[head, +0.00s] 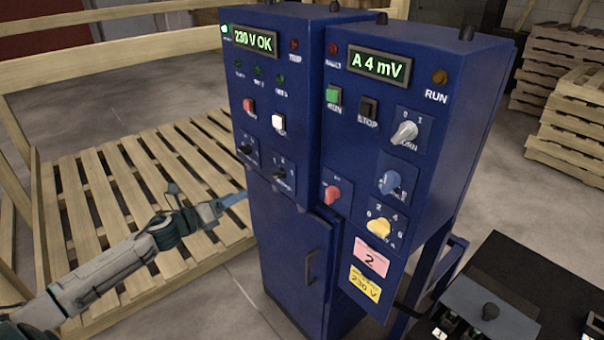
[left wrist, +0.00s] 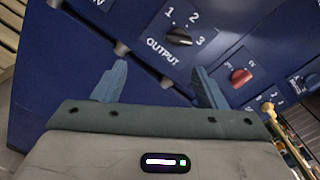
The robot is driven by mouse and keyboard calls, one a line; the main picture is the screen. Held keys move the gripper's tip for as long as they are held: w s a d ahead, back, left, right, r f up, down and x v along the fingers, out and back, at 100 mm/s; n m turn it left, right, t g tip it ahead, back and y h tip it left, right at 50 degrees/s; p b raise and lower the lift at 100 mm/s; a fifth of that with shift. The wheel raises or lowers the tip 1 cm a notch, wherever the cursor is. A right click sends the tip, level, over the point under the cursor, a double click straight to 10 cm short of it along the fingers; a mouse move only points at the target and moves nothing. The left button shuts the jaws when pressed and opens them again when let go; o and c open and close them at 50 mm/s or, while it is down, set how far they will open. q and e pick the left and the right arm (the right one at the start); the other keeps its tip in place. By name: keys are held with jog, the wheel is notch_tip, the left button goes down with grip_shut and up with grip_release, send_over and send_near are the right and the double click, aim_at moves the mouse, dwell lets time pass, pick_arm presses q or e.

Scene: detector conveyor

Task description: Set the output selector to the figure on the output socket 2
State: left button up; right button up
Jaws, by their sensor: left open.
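The output selector (left wrist: 178,37) is a black knob with 1, 2 and 3 around it and OUTPUT printed beside it. Its long side lies toward the 3; which end is the pointer is hard to tell. It also shows in the head view (head: 279,175), low on the left blue cabinet. A pink card (head: 372,258) with a 2 hangs above a yellow 230 V card (head: 365,283) on the right cabinet; their small print is unreadable. My left gripper (left wrist: 160,72) is open and empty, its fingertips short of the panel, below the selector. My right gripper is out of view.
Another black knob (head: 246,150) sits left of the selector, a red knob (head: 333,195) to its right. Blue (head: 390,182) and yellow (head: 379,228) knobs are farther right. A door handle (head: 311,266) sticks out below. A wooden pallet (head: 130,200) lies left of the cabinet.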

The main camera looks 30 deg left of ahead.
aim_at(274, 177)
pick_arm(q)
jog(key=shift+m+h, duration=0.5)
jog(key=shift+m, duration=0.3)
jog(key=p+x, duration=0.2)
jog(key=x, duration=0.1)
jog(key=d+r+p+x, duration=0.1)
jog(key=p+x, duration=0.1)
jog(key=x, duration=0.2)
jog(key=r+p+x, duration=0.1)
jog(key=p+x, duration=0.1)
jog(key=x, duration=0.1)
jog(key=shift+d, duration=0.45)
jog(key=shift+w+d+f, duration=0.1)
jog(key=shift+w+d, duration=0.2)
jog(key=shift+w, duration=0.4)
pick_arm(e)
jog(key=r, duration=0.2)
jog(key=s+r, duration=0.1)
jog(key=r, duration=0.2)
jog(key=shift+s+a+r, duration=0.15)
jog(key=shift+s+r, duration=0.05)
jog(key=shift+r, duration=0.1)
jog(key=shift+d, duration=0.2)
pick_arm(q)
jog(key=c, duration=1)
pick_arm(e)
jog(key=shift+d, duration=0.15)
